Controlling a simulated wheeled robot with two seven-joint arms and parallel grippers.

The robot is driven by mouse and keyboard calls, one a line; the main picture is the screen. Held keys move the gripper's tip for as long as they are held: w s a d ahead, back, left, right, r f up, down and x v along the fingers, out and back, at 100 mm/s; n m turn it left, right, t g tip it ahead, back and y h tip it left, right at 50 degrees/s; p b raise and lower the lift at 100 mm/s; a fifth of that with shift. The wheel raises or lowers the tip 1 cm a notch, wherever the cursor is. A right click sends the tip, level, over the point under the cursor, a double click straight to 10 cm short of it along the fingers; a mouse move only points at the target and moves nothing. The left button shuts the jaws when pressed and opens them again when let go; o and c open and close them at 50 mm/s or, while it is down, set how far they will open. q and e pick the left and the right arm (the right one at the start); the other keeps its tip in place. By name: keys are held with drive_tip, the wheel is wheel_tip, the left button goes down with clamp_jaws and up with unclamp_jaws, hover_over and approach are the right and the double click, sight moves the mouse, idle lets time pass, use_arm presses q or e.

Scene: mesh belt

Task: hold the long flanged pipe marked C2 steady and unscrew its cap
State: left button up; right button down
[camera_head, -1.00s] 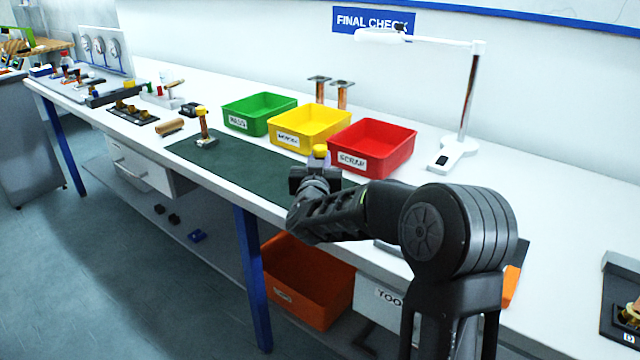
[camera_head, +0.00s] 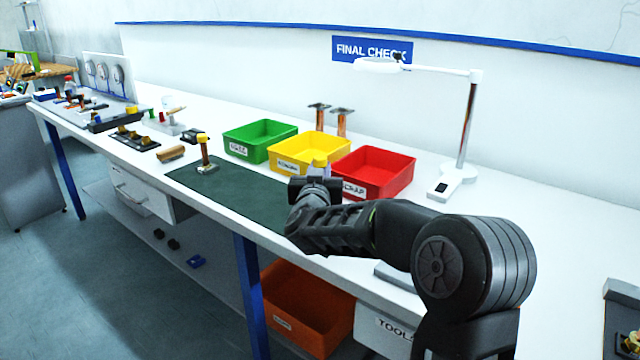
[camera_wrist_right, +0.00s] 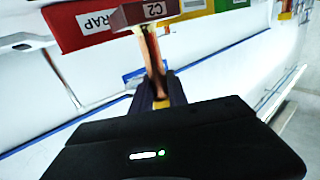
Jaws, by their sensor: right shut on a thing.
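The long flanged pipe marked C2 (camera_wrist_right: 153,52) is copper-coloured, and its flange with the C2 label (camera_wrist_right: 150,11) is at the top of the right wrist view, away from the palm. A yellow cap (camera_wrist_right: 161,103) shows at its near end, between the fingers. My right gripper (camera_wrist_right: 158,92) is shut on this end of the pipe; whether the fingers press on the cap or the tube is unclear. In the head view my right gripper (camera_head: 318,178) is over the dark green mat's right end, before the bins, and mostly hides the pipe. My left gripper is out of view.
Green (camera_head: 260,148), yellow (camera_head: 290,165) and red (camera_head: 385,188) bins stand behind the mat (camera_head: 235,195). Another upright copper pipe (camera_head: 205,155) stands on its left part. Two flanged pipes (camera_head: 341,124) stand behind the bins. A white lamp (camera_head: 467,125) stands right.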

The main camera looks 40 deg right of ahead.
sight(322, 157)
wheel_tip(322, 157, up, 5)
drive_tip(key=shift+r+p, duration=0.2)
drive_tip(key=shift+p, duration=0.2)
idle(0.7)
drive_tip(key=shift+s+d+r, duration=0.15)
drive_tip(key=shift+r, duration=0.2)
drive_tip(key=s+a+f+n+t+y+p, duration=0.1)
drive_tip(key=a+f+n+y, duration=0.3)
drive_tip(key=a+f, duration=0.7)
drive_tip(key=s+a+f+n+t+y+p, duration=0.2)
drive_tip(key=a+f+y, duration=0.5)
drive_tip(key=a, duration=1.1)
wheel_tip(322, 157, down, 4)
drive_tip(key=shift+s+a+n+t+y+p, duration=0.25)
drive_tip(key=shift+n+t+y+p, duration=0.15)
drive_tip(key=shift+n+t+p, duration=0.45)
drive_tip(key=shift+n, duration=0.25)
drive_tip(key=s+a+f+n+g+y, duration=0.2)
drive_tip(key=s+a+f+n+y, duration=0.1)
drive_tip(key=a, duration=0.4)
drive_tip(key=s+a+f+n+g+y, duration=0.2)
drive_tip(key=s+a+f+n+y, duration=0.1)
drive_tip(key=s+a+n+y, duration=0.2)
drive_tip(key=s+a+y, duration=0.2)
drive_tip(key=a+y, duration=0.1)
drive_tip(key=shift+s+a+f+y, duration=0.2)
drive_tip(key=shift+s+f+y, duration=0.1)
drive_tip(key=shift+f, duration=0.1)
